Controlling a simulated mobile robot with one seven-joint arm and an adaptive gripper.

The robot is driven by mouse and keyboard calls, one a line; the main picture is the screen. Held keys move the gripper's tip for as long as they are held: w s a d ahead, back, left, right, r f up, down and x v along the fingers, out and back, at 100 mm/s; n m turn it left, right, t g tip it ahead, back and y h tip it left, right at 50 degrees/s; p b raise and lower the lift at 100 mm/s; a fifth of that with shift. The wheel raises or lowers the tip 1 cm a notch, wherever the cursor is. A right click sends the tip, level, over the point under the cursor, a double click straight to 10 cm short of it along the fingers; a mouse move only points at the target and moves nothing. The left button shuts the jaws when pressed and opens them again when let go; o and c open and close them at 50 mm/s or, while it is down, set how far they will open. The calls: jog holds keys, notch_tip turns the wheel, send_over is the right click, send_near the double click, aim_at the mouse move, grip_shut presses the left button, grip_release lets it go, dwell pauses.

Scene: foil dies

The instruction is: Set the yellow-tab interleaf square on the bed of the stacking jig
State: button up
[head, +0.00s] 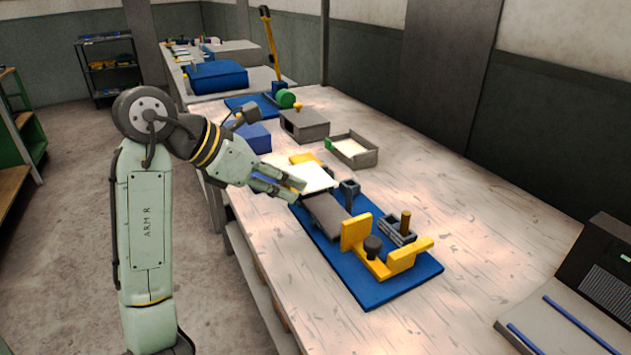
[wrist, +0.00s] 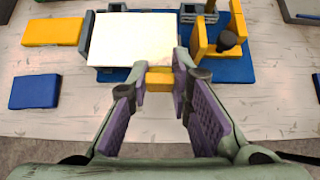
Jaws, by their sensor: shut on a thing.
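The interleaf is a white sheet (head: 314,177) with a yellow tab, which shows in the wrist view (wrist: 159,79). My gripper (head: 297,185) is shut on the tab, with the sheet reaching out beyond the fingertips. In the wrist view the white sheet (wrist: 132,40) covers much of the jig and hides most of its bed. In the head view the jig's dark bed (head: 327,213) shows at the near side of the sheet, on a blue base (head: 376,288). The sheet looks level and above the bed; I cannot tell whether it touches.
Yellow fences (head: 354,232) and a black knob (head: 372,246) stand at the jig's near end. A grey open tray (head: 365,157) and a grey box (head: 304,126) are behind. A yellow block (wrist: 52,32) and blue block (wrist: 35,92) lie left.

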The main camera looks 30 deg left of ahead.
aim_at(321, 174)
jog(key=w, duration=0.2)
jog(key=w+d+p, duration=0.1)
jog(key=w, duration=0.3)
jog(key=shift+w+d+f, duration=0.25)
jog(key=shift+w+f, duration=0.1)
jog(key=shift+w, duration=0.05)
jog(key=shift+f+p, duration=0.6)
jog(key=shift+f, duration=1.15)
jog(key=shift+f, duration=0.25)
jog(key=o, duration=0.9)
jog(key=shift+r, duration=0.2)
jog(key=b+v, duration=0.2)
jog(key=v, duration=1)
